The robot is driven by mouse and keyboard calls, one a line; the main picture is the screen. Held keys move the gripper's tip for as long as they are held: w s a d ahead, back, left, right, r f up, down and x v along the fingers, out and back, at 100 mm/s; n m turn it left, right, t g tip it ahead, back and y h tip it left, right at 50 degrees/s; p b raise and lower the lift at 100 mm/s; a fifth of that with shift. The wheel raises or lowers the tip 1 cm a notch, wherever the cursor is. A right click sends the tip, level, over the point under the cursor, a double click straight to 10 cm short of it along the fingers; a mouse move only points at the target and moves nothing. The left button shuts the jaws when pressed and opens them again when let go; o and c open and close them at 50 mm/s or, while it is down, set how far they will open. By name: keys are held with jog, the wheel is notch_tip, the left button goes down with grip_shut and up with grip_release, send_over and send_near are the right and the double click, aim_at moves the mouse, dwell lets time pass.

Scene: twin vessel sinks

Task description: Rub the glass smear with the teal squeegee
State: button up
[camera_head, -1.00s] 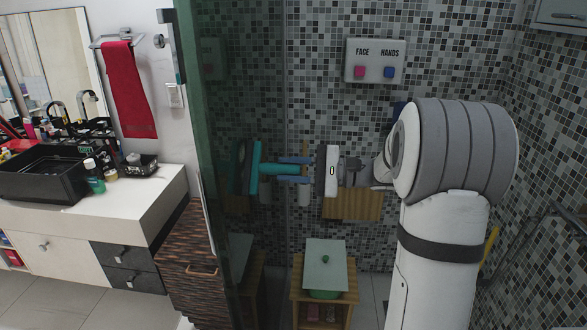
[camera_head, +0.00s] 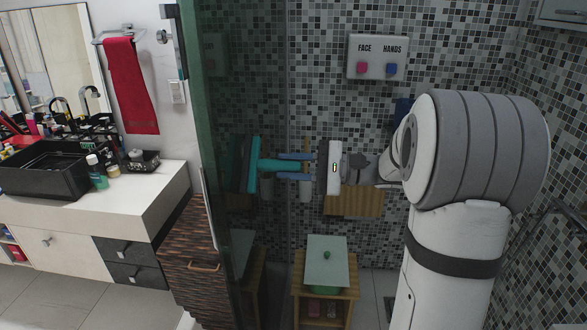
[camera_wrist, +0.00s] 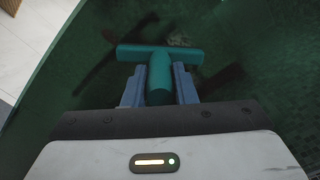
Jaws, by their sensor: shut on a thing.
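The teal squeegee (camera_head: 253,163) is held sideways in my gripper (camera_head: 284,166), its head facing the glass panel (camera_head: 214,215) at left. My gripper's blue fingers are shut on the handle. The squeegee head is upright and at or very close to the glass, with a dark reflection beside it; I cannot tell if it touches. In the wrist view the squeegee (camera_wrist: 160,54) shows as a T, with my gripper's fingers (camera_wrist: 159,80) on both sides of its handle. A faint pale-brown patch, likely the glass smear (camera_wrist: 180,40), shows just beyond the head, partly hidden by it.
A wooden stand (camera_head: 325,292) with a pale top is below my gripper. A FACE/HANDS dispenser (camera_head: 378,57) hangs on the tiled wall behind. Left of the glass are a woven cabinet (camera_head: 195,265), a counter with a black sink (camera_head: 45,172) and a red towel (camera_head: 131,85).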

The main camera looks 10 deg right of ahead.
jog(key=w+d+p, duration=0.2)
jog(key=w+d, duration=0.1)
jog(key=w, duration=0.7)
jog(key=shift+d, duration=0.15)
dwell(0.5)
jog(key=shift+s+a+r+b, duration=0.2)
jog(key=shift+s+a+b, duration=0.35)
jog(key=shift+s, duration=1.2)
jog(key=shift+s+a+r+b, duration=0.2)
jog(key=shift+s+a+b, duration=0.35)
jog(key=shift+s, duration=1.2)
jog(key=shift+s+a+r+b, duration=0.2)
jog(key=shift+s+a+b, duration=0.35)
jog(key=shift+s, duration=1.2)
jog(key=shift+a+r+p, duration=0.15)
jog(key=shift+r+p, duration=0.6)
jog(key=shift+r, duration=0.05)
jog(key=w+d+p, duration=0.3)
jog(key=w, duration=0.7)
jog(key=shift+w+d, duration=0.3)
jog(key=shift+d, duration=0.1)
jog(key=shift+v, duration=2.9)
jog(key=shift+s, duration=0.15)
